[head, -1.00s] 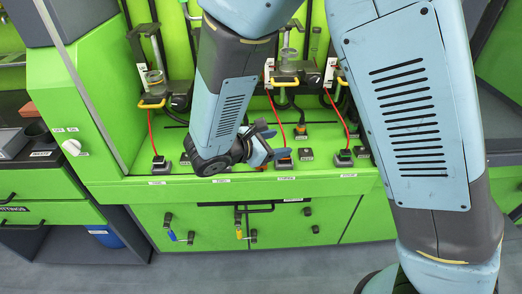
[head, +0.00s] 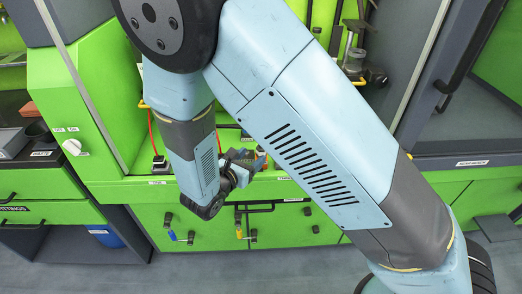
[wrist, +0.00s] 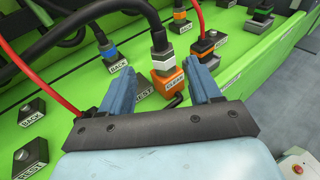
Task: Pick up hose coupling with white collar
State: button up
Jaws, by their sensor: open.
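In the wrist view, the hose coupling with white collar (wrist: 162,48) stands on an orange labelled block (wrist: 167,80), at the end of a thick black hose. My gripper (wrist: 160,85) is open, with its two blue fingers on either side of the orange block in the picture. The coupling appears beyond the fingertips, and I see no contact. In the head view, my gripper (head: 248,161) is small and partly turned away at the bench's front edge. I cannot make out the coupling there; my arm covers much of that area.
A coupling with a blue collar (wrist: 108,52) stands to the left, and one with an orange collar (wrist: 180,16) behind. A red hose runs to another block (wrist: 209,42) at right. Labelled black blocks, such as BACK (wrist: 32,112), sit around on the green bench (wrist: 75,85).

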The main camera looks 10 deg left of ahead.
aim_at(259, 151)
jog(key=shift+x, duration=3.25)
jog(key=shift+s+d+f, duration=0.1)
jog(key=shift+d, duration=0.05)
grip_shut()
jog(key=shift+r, duration=0.3)
jog(key=r, duration=0.3)
jog(key=shift+s+r, duration=0.15)
jog(key=shift+s, duration=0.15)
jog(key=s+d+r, duration=0.2)
jog(key=s+r, duration=0.7)
jog(key=s, duration=0.4)
jog(key=shift+d, duration=0.2)
